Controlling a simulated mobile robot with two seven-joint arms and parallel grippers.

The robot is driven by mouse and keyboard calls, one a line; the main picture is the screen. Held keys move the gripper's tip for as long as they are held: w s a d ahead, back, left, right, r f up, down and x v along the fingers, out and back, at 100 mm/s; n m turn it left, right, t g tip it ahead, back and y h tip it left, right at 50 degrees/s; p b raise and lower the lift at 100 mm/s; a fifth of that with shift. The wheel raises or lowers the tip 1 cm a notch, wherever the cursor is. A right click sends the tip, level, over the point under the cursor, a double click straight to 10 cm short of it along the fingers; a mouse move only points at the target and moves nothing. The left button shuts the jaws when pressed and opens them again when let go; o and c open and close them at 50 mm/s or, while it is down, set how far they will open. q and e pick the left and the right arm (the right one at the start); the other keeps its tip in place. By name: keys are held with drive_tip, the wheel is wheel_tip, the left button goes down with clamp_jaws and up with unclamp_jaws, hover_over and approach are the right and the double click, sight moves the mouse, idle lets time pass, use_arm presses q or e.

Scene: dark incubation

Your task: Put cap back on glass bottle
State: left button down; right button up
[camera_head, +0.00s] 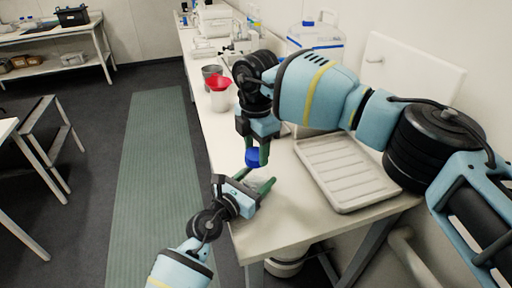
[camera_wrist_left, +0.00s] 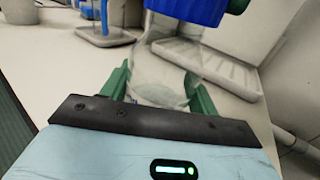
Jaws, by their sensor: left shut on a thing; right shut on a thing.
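The clear glass bottle (camera_wrist_left: 160,80) stands between the green fingers of my left gripper (camera_head: 259,178), which is shut on it over the near end of the bench. The bottle is see-through and hard to make out in the head view. The blue cap (camera_head: 253,158) is held between the green fingers of my right gripper (camera_head: 257,153), which points down from above. In the left wrist view the cap (camera_wrist_left: 190,8) shows at the top edge, above the bottle and somewhat to its right. I cannot tell whether cap and bottle neck touch.
A ribbed pale tray (camera_head: 345,172) lies on the bench to the right of the grippers. A large clear carboy (camera_head: 316,40) stands near the wall. The bench's left edge is close to my left gripper.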

drive_tip(key=m, duration=0.4)
drive_tip(key=shift+m, duration=0.4)
drive_tip(key=o, duration=1)
wheel_tip(320, 180, up, 12)
drive_tip(key=shift+r, duration=0.1)
use_arm(q)
drive_tip(key=shift+c, duration=1.6)
unclamp_jaws()
